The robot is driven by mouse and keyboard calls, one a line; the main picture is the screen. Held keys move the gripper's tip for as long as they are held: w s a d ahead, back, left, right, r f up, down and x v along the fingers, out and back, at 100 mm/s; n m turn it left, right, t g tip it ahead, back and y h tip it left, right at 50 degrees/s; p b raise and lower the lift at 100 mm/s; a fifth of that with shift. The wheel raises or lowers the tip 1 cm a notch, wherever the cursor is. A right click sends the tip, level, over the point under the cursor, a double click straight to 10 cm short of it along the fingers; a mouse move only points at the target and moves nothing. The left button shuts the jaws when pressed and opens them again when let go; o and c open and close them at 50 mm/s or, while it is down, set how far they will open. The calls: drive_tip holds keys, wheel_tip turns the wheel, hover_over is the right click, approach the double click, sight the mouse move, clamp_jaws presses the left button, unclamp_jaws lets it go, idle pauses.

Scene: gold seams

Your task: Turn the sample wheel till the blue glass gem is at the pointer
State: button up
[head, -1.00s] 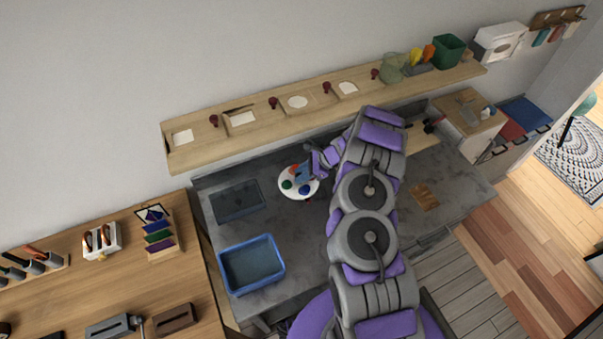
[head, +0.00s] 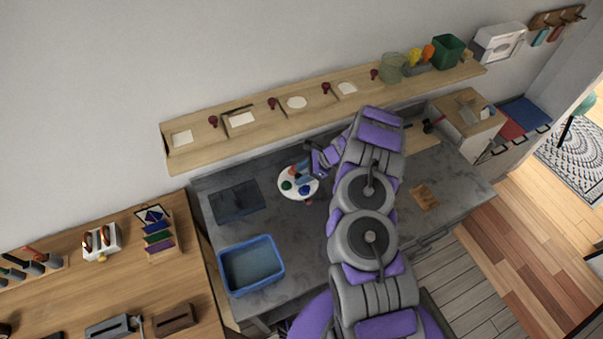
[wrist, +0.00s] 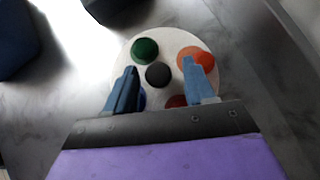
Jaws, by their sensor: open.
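The sample wheel (head: 291,195) is a round white disc on the grey bench. The wrist view shows its pale face (wrist: 171,42), a black hub (wrist: 158,75), a green gem (wrist: 145,49), an orange-red gem (wrist: 195,54) and a dark red gem (wrist: 177,101) partly hidden by my gripper. The blue glass gem (head: 304,190) is on the wheel's near-right side in the head view; behind my left finger only its edge (wrist: 142,98) shows. My gripper (wrist: 159,65) is open over the wheel, its fingers apart on either side of the hub. I cannot make out the pointer clearly.
A blue bin (head: 281,270) and a dark tray (head: 237,203) are left of the wheel. A wooden shelf (head: 270,128) with pegs and white samples runs behind the bench. A slatted wooden piece (head: 424,197) lies to the right of my arm.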

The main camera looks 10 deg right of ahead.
drive_tip(key=p+v, duration=0.1)
drive_tip(key=v, duration=1.1)
idle(0.5)
